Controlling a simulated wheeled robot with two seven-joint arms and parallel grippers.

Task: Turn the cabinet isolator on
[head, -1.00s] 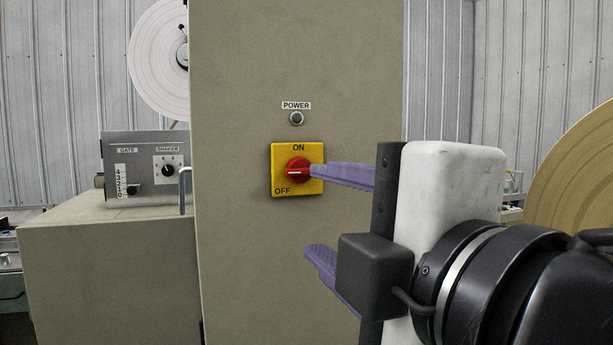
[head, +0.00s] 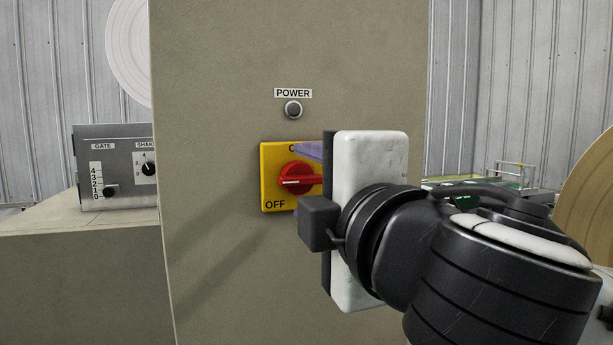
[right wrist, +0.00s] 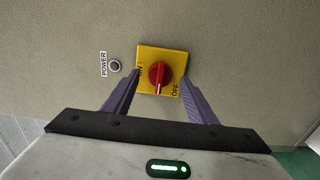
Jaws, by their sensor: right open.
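The cabinet isolator is a red rotary knob (head: 296,180) on a yellow plate (head: 268,172) on the beige cabinet front. Its white mark points left, level, with OFF at the plate's lower left; the ON label at the top is partly covered by a purple finger. In the right wrist view the fingers (right wrist: 161,78) stand on either side of the knob (right wrist: 159,75), near the ON and OFF labels; contact cannot be told. My left gripper is out of view.
A round grey button or lamp (head: 293,110) under a POWER label sits above the plate. A grey control box (head: 115,180) with gate and shaker controls stands at left on a beige housing (head: 80,270). A tan disc (head: 590,200) is at the right edge.

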